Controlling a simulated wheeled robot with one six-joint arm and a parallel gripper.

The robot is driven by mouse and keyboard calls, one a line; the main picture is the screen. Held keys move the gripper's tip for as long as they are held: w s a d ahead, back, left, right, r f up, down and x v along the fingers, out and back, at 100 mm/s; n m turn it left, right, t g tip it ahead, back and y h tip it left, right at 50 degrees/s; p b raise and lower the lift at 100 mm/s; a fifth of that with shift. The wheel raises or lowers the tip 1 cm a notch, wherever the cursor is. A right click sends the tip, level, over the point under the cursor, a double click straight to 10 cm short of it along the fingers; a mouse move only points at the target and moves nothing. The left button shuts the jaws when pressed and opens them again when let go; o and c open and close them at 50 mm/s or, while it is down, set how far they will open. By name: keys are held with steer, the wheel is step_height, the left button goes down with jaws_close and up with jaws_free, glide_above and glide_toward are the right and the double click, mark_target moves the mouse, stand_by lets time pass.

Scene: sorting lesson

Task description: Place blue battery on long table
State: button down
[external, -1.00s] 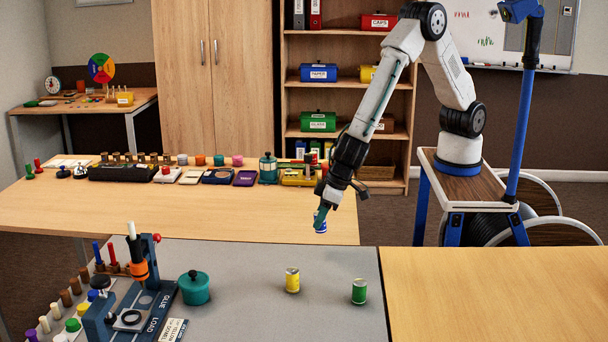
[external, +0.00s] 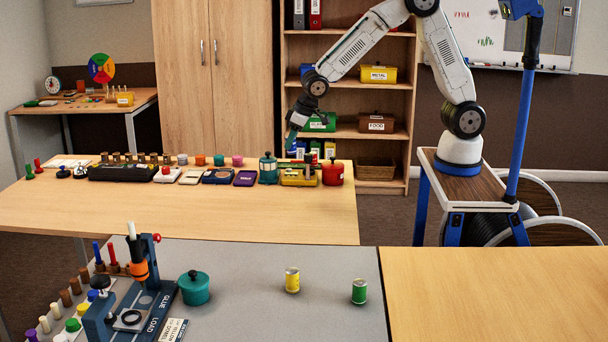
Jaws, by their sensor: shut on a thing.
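My gripper (external: 291,139) is shut on the blue battery (external: 291,147), which shows only as a small blue patch below the fingertips. It hangs in the air above the back right part of the long table (external: 220,215), in front of the bookshelf. The long table is wooden and carries a row of things along its back edge. How far the battery is above the table is hard to tell.
On the table's back right stand a teal canister (external: 268,168), a yellow device (external: 299,178) and a red pot (external: 333,173). The long table's front half is clear. The grey bench in front holds a yellow battery (external: 292,280) and a green battery (external: 359,291).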

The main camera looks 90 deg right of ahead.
steer(key=d+r+m, duration=0.2)
steer(key=d+r, duration=0.1)
steer(key=d, duration=0.6)
steer(key=s+d+f+m+g+h, duration=0.15)
steer(key=d+f+m, duration=0.35)
steer(key=d, duration=0.5)
steer(key=w+d+f+m+h, duration=0.1)
steer(key=d+f+m+h, duration=0.2)
steer(key=d+f, duration=0.55)
steer(key=shift+s+d+f, duration=0.1)
steer(key=shift+d+f, duration=0.2)
steer(key=shift+f, duration=0.45)
steer(key=shift+s+d+f, duration=0.1)
steer(key=shift+d+f, duration=0.15)
steer(key=shift+f, duration=0.55)
steer(key=shift+s+d+f, duration=0.1)
steer(key=shift+d+f, duration=0.2)
steer(key=shift+f, duration=0.45)
steer(key=shift+f, duration=0.35)
steer(key=c, duration=1)
jaws_free()
